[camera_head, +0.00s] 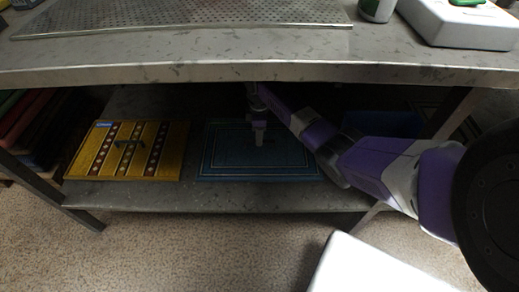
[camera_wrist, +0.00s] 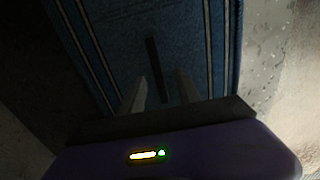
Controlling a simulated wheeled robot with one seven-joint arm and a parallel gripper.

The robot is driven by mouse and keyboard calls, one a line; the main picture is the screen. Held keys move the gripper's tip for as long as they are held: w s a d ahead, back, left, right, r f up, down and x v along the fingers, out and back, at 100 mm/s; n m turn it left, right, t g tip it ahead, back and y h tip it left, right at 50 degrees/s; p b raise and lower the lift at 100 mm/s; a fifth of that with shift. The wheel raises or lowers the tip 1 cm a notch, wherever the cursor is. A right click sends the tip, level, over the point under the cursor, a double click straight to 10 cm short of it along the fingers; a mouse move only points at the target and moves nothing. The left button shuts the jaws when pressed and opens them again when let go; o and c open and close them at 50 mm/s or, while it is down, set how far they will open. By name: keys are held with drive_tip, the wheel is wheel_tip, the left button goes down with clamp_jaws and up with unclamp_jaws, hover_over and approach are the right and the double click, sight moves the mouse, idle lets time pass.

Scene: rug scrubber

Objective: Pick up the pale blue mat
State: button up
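The blue mat (camera_head: 225,160) lies flat on the lower shelf, in the shade under the worktop. It has thin border lines and looks mid-blue rather than pale in this light. It fills much of the wrist view (camera_wrist: 125,45), where a dark bar-shaped handle (camera_wrist: 152,55) stands at its middle. My gripper (camera_head: 259,140) points down over the middle of the mat. In the wrist view my gripper (camera_wrist: 160,88) is open, with one finger on each side of the handle's line. I cannot tell whether the fingers reach down to the handle.
A yellow patterned mat (camera_head: 163,168) with a dark handle lies to the left on the same shelf (camera_head: 140,193). A plain blue thing (camera_head: 385,122) lies to the right, partly behind my arm. The worktop (camera_head: 200,72) hangs close above. Table legs (camera_head: 52,190) bound the shelf.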

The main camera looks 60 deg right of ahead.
wheel_tip(320, 180, down, 4)
drive_tip(key=shift+d+f+b, duration=0.15)
drive_tip(key=shift+b, duration=1.1)
clamp_jaws()
idle(0.3)
